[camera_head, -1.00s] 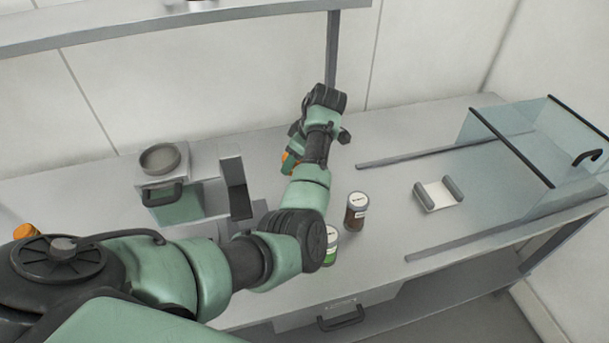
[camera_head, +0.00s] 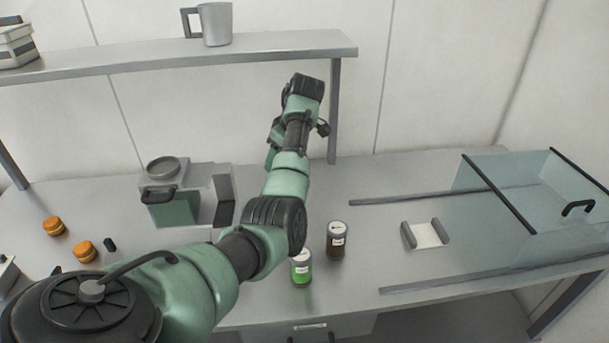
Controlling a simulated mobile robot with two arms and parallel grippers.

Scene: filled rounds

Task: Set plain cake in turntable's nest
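Two small orange-brown rounds (camera_head: 53,226) (camera_head: 85,251) lie on the counter at the left; I cannot tell whether either is the plain cake. A grey box with a round dark dish on top (camera_head: 163,168) stands left of the middle; I cannot make out which thing is the turntable or its nest. My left arm reaches from the lower left across the counter. Its far end, with my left gripper (camera_head: 302,90), is near the shelf post; its fingers cannot be made out, nor whether it holds anything. My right gripper is out of view.
A green jar (camera_head: 301,268) and a brown jar (camera_head: 337,241) stand beside my arm. A white pad between grey bars (camera_head: 425,234) lies left of a glass cover (camera_head: 530,208) on rails. A mug (camera_head: 215,24) is on the shelf (camera_head: 280,43). The counter between brown jar and pad is clear.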

